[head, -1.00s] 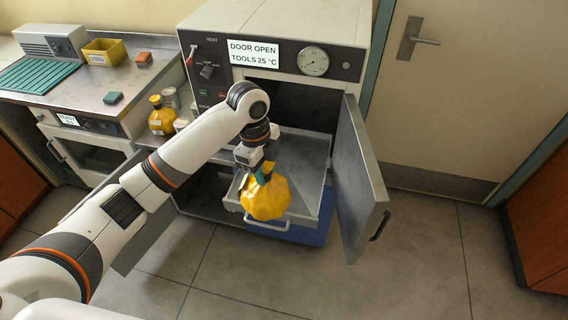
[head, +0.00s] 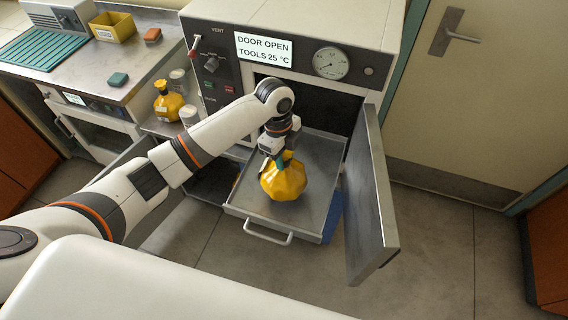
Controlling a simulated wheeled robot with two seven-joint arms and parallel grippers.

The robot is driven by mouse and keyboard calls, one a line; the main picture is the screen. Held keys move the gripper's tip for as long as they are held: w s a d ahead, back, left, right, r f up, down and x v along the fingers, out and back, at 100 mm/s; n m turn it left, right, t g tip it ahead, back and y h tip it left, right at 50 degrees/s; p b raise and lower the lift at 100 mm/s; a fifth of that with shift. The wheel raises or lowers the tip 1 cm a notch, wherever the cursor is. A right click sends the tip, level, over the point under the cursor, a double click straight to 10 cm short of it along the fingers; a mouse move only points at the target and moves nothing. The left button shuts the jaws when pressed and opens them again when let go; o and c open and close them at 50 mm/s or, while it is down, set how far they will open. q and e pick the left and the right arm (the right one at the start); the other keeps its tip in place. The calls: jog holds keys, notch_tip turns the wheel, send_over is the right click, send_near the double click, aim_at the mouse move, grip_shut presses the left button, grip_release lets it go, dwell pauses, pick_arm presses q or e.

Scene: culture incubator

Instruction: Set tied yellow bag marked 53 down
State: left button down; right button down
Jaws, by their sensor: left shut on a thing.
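The tied yellow bag (head: 284,180) is at the pulled-out metal tray (head: 320,222) of the incubator, over its left-middle part. My left gripper (head: 279,158) is shut on the bag's tied neck from above. I cannot tell whether the bag's underside touches the tray, and no number shows on the side facing me. A second tied yellow bag (head: 168,103) with a small label stands on the side shelf left of the incubator. My right gripper is not in view.
The incubator (head: 306,25) has its door (head: 370,195) open to the right of the tray. Jars (head: 188,115) stand by the second bag. A yellow bin (head: 112,27), orange block (head: 152,36) and green block (head: 118,79) are on the counter. The tray's right part is clear.

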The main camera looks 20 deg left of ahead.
pick_arm(q)
notch_tip(320, 180, down, 3)
jog(key=shift+f+p, duration=0.15)
jog(key=shift+p, duration=0.2)
jog(key=shift+f, duration=0.35)
jog(key=c, duration=1.1)
grip_release()
jog(key=shift+f, duration=0.1)
jog(key=r, duration=0.4)
jog(key=a+r+b, duration=0.1)
jog(key=r, duration=0.3)
jog(key=r+b, duration=0.1)
jog(key=r, duration=0.3)
jog(key=shift+w+a+r, duration=0.15)
jog(key=shift+w+a, duration=0.05)
